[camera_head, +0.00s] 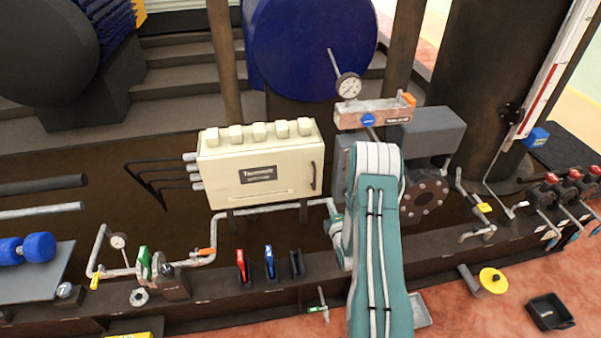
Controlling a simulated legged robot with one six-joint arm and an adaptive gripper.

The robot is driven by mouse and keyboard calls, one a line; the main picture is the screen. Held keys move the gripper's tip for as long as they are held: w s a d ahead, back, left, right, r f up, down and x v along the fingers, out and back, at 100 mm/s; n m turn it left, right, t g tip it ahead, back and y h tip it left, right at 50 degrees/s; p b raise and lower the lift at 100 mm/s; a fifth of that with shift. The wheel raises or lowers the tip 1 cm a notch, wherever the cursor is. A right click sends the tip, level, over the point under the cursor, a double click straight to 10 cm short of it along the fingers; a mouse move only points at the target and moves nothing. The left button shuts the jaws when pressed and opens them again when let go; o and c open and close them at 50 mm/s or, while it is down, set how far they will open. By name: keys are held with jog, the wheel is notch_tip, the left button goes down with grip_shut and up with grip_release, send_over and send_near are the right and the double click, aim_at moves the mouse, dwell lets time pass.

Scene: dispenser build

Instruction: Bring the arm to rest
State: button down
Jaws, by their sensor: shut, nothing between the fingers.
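My arm (378,255), teal with a pale grey elbow, rises from the bottom edge right of centre. The elbow (377,160) is bent near the middle of the view. Part of my arm beyond the elbow shows along the left side of the upper link, in front of the pipes. My gripper is hidden behind the arm or outside the view, so its fingers cannot be seen.
A cream control box (260,170) stands left of my arm. A pressure gauge (348,86) and a grey flanged unit (432,135) stand close behind the elbow. Red and blue levers (269,262) rise from the dark bench. A black tray (550,312) lies on the reddish floor.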

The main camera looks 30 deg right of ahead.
jog(key=a+r+m+g+y, duration=0.1)
jog(key=a+r+m+g, duration=0.4)
jog(key=r, duration=0.7)
jog(key=a+r+m+g+y, duration=0.1)
jog(key=a+r+m, duration=0.1)
jog(key=a+r, duration=0.8)
jog(key=s+a+r+m+g+y, duration=0.1)
jog(key=s+a+r+m+g, duration=0.1)
jog(key=s, duration=0.7)
jog(key=s+a+r+m+g, duration=0.1)
jog(key=s+a+r+m, duration=0.2)
jog(key=s, duration=0.6)
jog(key=s+a+r+m+g+y, duration=0.1)
jog(key=s+a+r+m+g, duration=0.1)
jog(key=s+a+r, duration=0.4)
jog(key=s+m, duration=0.1)
jog(key=s, duration=0.2)
jog(key=shift+s+r+g+y, duration=0.3)
jog(key=shift+r, duration=0.1)
